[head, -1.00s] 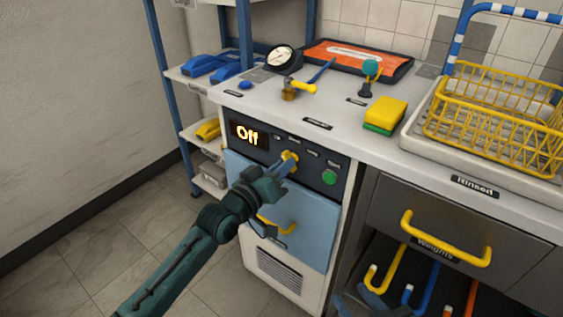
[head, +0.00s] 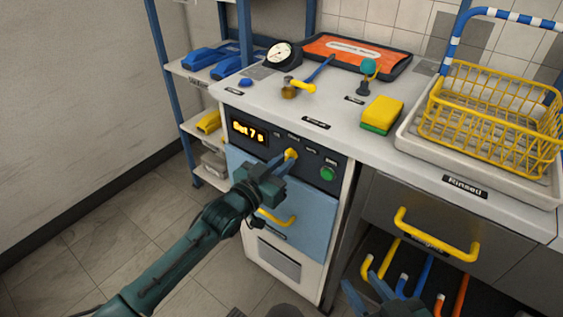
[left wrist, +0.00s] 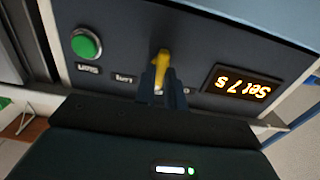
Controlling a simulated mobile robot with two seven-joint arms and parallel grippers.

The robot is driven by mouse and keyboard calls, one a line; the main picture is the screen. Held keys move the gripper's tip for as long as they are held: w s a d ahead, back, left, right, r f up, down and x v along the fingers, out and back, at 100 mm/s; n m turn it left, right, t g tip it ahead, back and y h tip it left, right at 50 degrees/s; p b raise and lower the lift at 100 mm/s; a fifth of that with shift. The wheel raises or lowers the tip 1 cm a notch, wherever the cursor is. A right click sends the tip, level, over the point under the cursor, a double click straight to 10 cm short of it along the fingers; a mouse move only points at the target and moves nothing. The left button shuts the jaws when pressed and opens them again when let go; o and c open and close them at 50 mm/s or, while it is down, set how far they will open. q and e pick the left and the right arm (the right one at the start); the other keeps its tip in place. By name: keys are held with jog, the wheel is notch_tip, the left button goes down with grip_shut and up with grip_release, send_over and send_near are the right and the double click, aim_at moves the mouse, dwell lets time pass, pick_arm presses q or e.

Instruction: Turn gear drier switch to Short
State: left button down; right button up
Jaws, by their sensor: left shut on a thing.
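The drier's yellow switch (head: 290,154) sits on the dark control panel, and it also shows in the left wrist view (left wrist: 162,62). My left gripper (head: 281,163) is shut on the switch; its fingers (left wrist: 156,84) hold the lower part of the handle in the wrist view. The display (head: 247,131) reads "Set 7 s", upside down in the wrist view (left wrist: 236,84). Position labels sit around the switch, partly hidden by the fingers. My right gripper (head: 362,284) is at the bottom of the head view, its fingers apart and seemingly empty.
A green button (head: 327,174) is right of the switch. A blue drawer front with a yellow handle (head: 277,220) is below the panel. The grey Weights drawer (head: 480,225) and hanging coloured hooks are at right. The counter (head: 340,140) holds a gauge, hammer, sponge and yellow rack.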

jog(key=shift+r, duration=0.1)
pick_arm(q)
jog(key=c, duration=1.5)
grip_release()
pick_arm(e)
jog(key=shift+a, duration=0.1)
pick_arm(q)
jog(key=shift+o, duration=0.2)
